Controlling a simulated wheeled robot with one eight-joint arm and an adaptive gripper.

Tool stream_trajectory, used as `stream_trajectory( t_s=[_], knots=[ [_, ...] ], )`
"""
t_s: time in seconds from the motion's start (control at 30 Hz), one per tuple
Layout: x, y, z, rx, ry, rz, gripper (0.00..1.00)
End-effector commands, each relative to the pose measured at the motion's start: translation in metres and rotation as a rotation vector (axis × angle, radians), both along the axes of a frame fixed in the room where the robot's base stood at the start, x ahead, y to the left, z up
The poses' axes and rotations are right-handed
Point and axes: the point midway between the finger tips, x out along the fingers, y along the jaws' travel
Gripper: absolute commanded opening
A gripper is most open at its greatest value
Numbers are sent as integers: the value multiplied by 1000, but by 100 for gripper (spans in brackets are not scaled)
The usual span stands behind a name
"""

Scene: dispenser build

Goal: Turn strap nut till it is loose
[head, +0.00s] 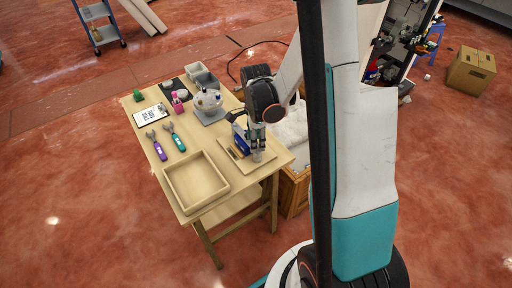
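My gripper (258,154) points down at the right end of the wooden table, over a shallow wooden tray (236,166). A blue item (240,138) stands right beside the gripper at its left; I cannot tell whether they touch. The fingers are too small to show whether they are open or shut, or on what. A round white unit (208,98) with small coloured parts sits on a grey base behind. A purple-handled wrench (159,150) and a teal-handled wrench (177,142) lie on the left part of the table. I cannot make out a strap nut.
An empty wooden tray (171,181) is at the table's front. A clipboard (149,116), a pink holder (178,104), a green item (138,96) and grey bins (205,82) stand farther back. A wooden crate (294,190) with white cloth is right of the table.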

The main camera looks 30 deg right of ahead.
Motion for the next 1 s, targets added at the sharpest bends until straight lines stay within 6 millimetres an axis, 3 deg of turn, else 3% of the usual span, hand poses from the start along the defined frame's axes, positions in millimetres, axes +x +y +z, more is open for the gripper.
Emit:
stream_trajectory(
  t_s=[0.2,0.57,0.73,1.0],
  knots=[
    [0,0,-24,0,0,0,38],
    [0,0,-27,0,0,1,38],
    [0,0,-27,0,0,1,2],
    [0,0,-27,0,0,5,0]
  ],
)
